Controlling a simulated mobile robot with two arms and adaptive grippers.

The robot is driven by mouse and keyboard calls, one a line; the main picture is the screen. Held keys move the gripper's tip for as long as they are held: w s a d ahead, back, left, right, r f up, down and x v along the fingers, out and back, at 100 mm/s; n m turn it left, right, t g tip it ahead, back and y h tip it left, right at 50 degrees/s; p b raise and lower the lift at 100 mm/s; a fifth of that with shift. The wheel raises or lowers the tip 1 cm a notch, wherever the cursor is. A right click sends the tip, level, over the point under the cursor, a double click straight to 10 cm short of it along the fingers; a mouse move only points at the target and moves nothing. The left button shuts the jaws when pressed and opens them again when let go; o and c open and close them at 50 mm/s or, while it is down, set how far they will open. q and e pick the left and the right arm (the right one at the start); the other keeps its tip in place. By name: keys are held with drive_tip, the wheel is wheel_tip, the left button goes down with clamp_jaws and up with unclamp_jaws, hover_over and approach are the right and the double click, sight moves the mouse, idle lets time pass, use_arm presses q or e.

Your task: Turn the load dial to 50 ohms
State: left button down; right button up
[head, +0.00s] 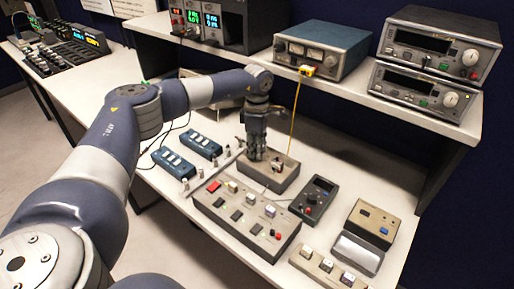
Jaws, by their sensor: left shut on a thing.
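My left gripper (256,157) points down at the left part of a grey-brown box (286,181) on the bench. It is shut on what appears to be the load dial on that box. The fingers hide the dial, and its pointer and ohm markings cannot be read. A small reddish-and-white part (277,163) shows on the box just right of the fingers. My right gripper is not in view.
A control panel (245,220) with switches and a red button lies in front of the box. A dark meter (318,195) is to its right. Blue modules (201,146) stand to the left. A yellow cable (296,110) hangs behind from the shelf instrument (322,50).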

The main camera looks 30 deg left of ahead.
use_arm(q)
drive_tip(key=shift+n, duration=0.3)
drive_tip(key=n, duration=0.3)
drive_tip(key=shift+r+n, duration=0.1)
drive_tip(key=shift+n, duration=0.3)
drive_tip(key=n, duration=0.4)
drive_tip(key=shift+n+p, duration=0.3)
drive_tip(key=shift+p, duration=0.05)
drive_tip(key=n, duration=0.4)
drive_tip(key=shift+w, duration=0.1)
drive_tip(key=shift+r+n+p, duration=0.1)
drive_tip(key=shift+n+p, duration=0.4)
drive_tip(key=shift+n, duration=1.6)
drive_tip(key=c, duration=1.4)
unclamp_jaws()
drive_tip(key=shift+o, duration=0.3)
